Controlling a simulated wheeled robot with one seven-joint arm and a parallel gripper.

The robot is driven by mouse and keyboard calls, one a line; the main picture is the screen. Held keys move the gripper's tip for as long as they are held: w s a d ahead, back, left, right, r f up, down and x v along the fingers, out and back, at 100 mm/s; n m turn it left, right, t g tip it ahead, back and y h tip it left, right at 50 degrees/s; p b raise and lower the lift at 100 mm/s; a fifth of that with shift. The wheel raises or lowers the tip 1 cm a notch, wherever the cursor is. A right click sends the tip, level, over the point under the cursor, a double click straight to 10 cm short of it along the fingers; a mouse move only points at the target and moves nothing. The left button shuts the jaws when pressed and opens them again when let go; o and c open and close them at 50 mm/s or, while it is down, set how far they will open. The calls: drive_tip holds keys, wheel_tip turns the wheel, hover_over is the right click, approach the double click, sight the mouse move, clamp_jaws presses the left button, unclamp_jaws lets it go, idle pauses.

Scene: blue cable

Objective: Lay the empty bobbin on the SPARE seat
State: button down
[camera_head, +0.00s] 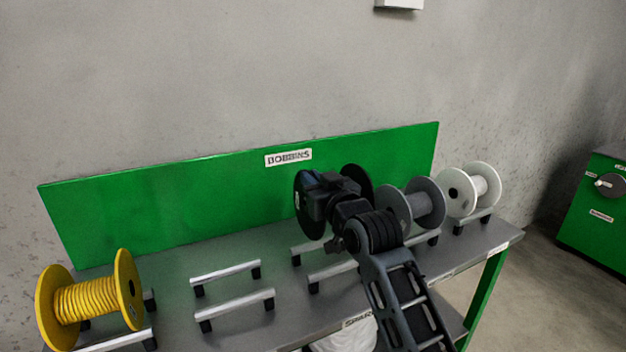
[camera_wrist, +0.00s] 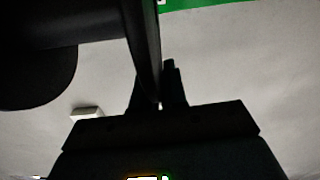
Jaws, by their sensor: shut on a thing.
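A black bobbin with two round flanges (camera_head: 357,177) hangs above the rack shelf, in front of the green back board. My gripper (camera_head: 322,193) is shut on it. In the wrist view my gripper's fingers (camera_wrist: 159,88) close on one flange (camera_wrist: 146,40), seen edge-on; a dark bare core (camera_wrist: 75,22) and the other flange (camera_wrist: 40,80) show to the left. The SPARE label (camera_head: 357,321) is on the shelf's front edge, partly hidden by my arm. Behind it, an empty seat of two rails (camera_head: 332,270) lies below the bobbin, partly covered by my arm.
A yellow wound bobbin (camera_head: 85,300) sits at the left. Another empty pair of rails (camera_head: 235,303) lies right of it. A grey bobbin (camera_head: 425,203) and a white bobbin (camera_head: 482,188) stand at the right, close to the held one. The green board (camera_head: 180,205) rises behind.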

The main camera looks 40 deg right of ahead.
drive_tip(key=shift+f+b, duration=2.45)
drive_tip(key=shift+f, duration=1.2)
drive_tip(key=shift+d, duration=0.15)
drive_tip(key=shift+f, duration=0.3)
drive_tip(key=c, duration=1.1)
unclamp_jaws()
drive_tip(key=shift+s+f, duration=0.1)
